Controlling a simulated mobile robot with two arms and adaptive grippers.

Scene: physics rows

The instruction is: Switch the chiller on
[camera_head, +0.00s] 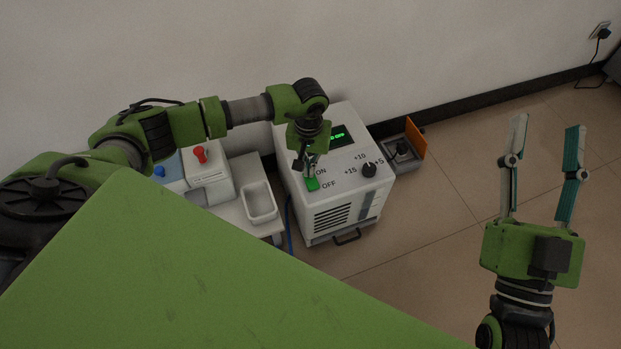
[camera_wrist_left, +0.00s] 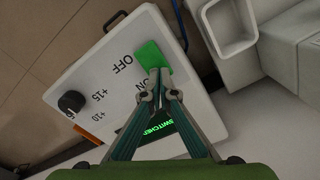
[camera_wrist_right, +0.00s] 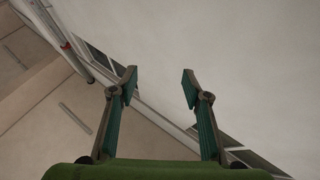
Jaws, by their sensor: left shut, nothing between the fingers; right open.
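The chiller (camera_head: 335,200) is a white box on the floor by the wall, with a vented front. Its top carries a green switch (camera_head: 312,184) between the ON and OFF labels, a black knob (camera_head: 369,169) and a display (camera_head: 343,135) with lit green text. My left gripper (camera_head: 306,170) is shut and empty, pointing down at the switch. In the left wrist view its tips (camera_wrist_left: 157,76) are at the ON-side edge of the green switch (camera_wrist_left: 151,54); I cannot tell if they press it. The display (camera_wrist_left: 158,122) there reads "SWITCHED", the rest hidden. My right gripper (camera_head: 543,145) is open and empty.
Left of the chiller are a white tray (camera_head: 261,203) and a unit with a red knob (camera_head: 200,154) and a blue knob (camera_head: 159,171). A small grey box with an orange flap (camera_head: 416,137) lies at its right. A wall plug (camera_head: 602,33) is far right. Floor at right is clear.

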